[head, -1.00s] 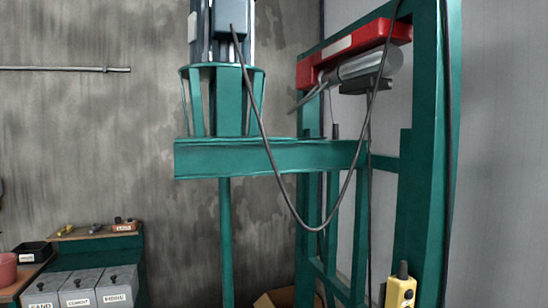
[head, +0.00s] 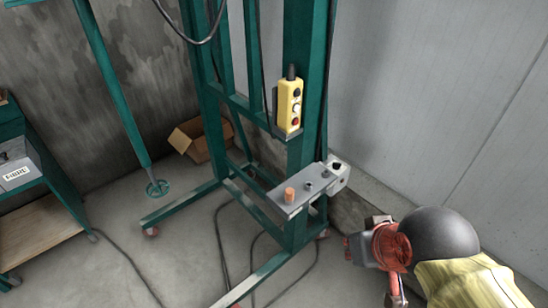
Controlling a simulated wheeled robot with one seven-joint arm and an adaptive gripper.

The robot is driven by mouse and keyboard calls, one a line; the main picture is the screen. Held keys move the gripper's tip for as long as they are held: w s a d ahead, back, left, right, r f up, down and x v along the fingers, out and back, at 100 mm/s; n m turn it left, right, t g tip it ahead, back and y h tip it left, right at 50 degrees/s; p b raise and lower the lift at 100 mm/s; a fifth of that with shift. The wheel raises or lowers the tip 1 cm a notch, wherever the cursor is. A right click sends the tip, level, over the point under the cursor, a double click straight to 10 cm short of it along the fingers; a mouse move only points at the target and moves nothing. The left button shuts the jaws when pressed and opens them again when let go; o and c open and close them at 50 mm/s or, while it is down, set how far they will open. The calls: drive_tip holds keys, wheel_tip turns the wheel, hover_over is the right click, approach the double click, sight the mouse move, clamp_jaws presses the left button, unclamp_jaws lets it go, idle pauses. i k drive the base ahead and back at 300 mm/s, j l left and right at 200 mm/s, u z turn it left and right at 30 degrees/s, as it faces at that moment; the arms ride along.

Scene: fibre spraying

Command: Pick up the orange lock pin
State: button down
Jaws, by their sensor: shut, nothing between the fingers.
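The orange lock pin (head: 290,195) stands upright on a grey metal shelf (head: 280,208) fixed low on the green frame's front post. Its orange top shows; I cannot tell how deep its lower part sits in the shelf. My gripper (head: 362,250), red and grey, is at the lower right, on the end of my arm with its dark round joint and yellow cover. It is shut and empty, pointing left, to the right of the pin and lower in the picture, apart from it.
A yellow control box (head: 290,107) hangs on the green post (head: 308,60) above the shelf. Small dark knobs stand on the shelf right of the pin. Cables lie on the floor, and a cardboard box (head: 203,140) stands behind.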

sight(289, 191)
drive_tip(key=i+j+z, duration=0.15)
drive_tip(key=z, duration=0.2)
drive_tip(key=i+j+z, duration=0.2)
drive_tip(key=z, duration=0.15)
drive_tip(key=i+j+z, duration=0.2)
drive_tip(key=z, duration=0.15)
drive_tip(key=j, duration=0.05)
